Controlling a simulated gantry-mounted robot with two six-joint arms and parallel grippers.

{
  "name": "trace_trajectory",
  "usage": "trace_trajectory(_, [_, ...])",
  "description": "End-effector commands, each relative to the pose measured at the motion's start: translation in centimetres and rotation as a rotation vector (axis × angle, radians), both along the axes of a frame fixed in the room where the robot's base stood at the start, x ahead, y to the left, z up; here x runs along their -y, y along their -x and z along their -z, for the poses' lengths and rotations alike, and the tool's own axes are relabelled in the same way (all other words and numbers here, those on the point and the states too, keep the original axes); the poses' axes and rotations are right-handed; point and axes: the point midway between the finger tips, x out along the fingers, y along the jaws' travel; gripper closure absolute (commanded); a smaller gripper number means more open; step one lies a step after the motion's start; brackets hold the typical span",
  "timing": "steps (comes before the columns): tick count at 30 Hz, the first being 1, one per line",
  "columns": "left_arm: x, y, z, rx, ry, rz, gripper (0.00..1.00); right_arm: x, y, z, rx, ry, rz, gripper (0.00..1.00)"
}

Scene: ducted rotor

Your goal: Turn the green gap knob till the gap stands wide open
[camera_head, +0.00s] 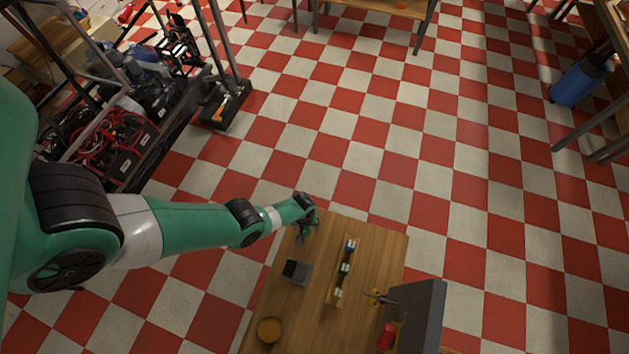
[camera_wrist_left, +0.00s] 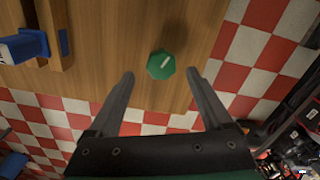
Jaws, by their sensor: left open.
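A green eight-sided knob (camera_wrist_left: 161,65) with a white pointer line on top shows in the left wrist view, over the wooden tabletop. The line slants toward the upper right. My left gripper (camera_wrist_left: 158,75) is open and empty; its two fingers are apart, with the knob between and just beyond their tips, touching neither. In the head view my left gripper (camera_head: 304,236) is over the table's far left corner, and I cannot make out the knob under it. I cannot tell which part is the gap. My right gripper is in neither view.
The wooden table (camera_head: 308,312) holds a dark grey box (camera_head: 297,271), a wooden rack (camera_head: 332,291) with blue and green parts, a round orange-brown dish (camera_head: 270,329) and a grey panel (camera_head: 423,312) with a red part (camera_head: 387,336). The rack's blue part (camera_wrist_left: 22,46) is left of the knob in the wrist view.

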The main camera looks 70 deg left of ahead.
Motion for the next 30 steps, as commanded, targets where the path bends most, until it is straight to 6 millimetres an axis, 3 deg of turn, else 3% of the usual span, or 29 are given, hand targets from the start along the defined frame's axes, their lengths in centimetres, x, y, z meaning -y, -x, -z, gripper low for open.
trace_trajectory(1, [0.0,0.0,1.8,0.0,0.0,-0.001,0.16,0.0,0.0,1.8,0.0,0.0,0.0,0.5])
trace_trajectory(6, [-0.1,0.0,3.4,0.001,-0.001,-0.002,0.16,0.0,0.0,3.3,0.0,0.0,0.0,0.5])
trace_trajectory(17, [-0.1,0.0,3.5,0.001,-0.001,-0.002,0.16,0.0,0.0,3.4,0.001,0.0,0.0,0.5])
trace_trajectory(30, [-0.1,0.0,3.6,0.0,-0.001,-0.002,0.95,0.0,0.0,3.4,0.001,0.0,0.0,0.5])
